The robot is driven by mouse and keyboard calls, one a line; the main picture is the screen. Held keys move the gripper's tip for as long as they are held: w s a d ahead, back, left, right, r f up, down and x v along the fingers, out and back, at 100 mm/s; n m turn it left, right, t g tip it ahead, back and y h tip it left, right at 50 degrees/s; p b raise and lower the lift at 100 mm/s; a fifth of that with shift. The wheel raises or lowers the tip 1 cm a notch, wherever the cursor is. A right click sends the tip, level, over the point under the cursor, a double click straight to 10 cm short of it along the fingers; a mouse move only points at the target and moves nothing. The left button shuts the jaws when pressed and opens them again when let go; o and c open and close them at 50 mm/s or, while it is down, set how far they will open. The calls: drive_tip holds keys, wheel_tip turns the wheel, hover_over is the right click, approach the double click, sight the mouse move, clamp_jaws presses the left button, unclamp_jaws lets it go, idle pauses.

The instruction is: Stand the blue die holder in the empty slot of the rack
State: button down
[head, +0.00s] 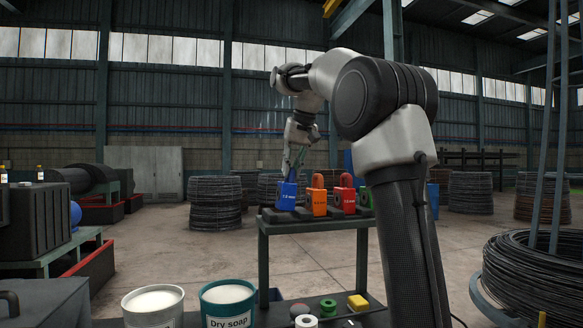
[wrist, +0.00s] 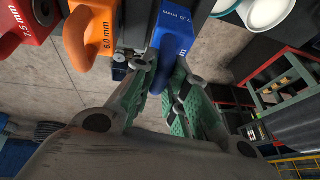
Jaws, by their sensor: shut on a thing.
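The blue die holder (head: 286,195) is at the left end of the rack (head: 301,214), beside the orange holder, and leans a little in the head view. My gripper (head: 293,168) is above it and shut on its upper handle. In the wrist view the green fingers (wrist: 170,88) are on either side of the handle of the blue holder (wrist: 174,36). An orange holder (head: 319,197) marked 6.0 mm and a red holder (head: 344,195) stand to its right. I cannot tell whether the blue holder's base is seated in the slot; the slot is hidden.
A green holder (head: 365,198) is partly hidden behind my arm. A wire coil (head: 535,275) lies at the right. Floor to the left is open.

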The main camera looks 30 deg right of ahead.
sight(292, 177)
drive_tip(key=shift+f, duration=1.15)
drive_tip(key=shift+s+f, duration=0.1)
drive_tip(key=shift+f, duration=0.2)
idle(0.5)
drive_tip(key=c, duration=1.3)
unclamp_jaws()
drive_tip(key=shift+c, duration=0.2)
drive_tip(key=shift+o, duration=0.4)
drive_tip(key=o, duration=0.4)
drive_tip(key=shift+r, duration=0.15)
drive_tip(key=shift+r, duration=3)
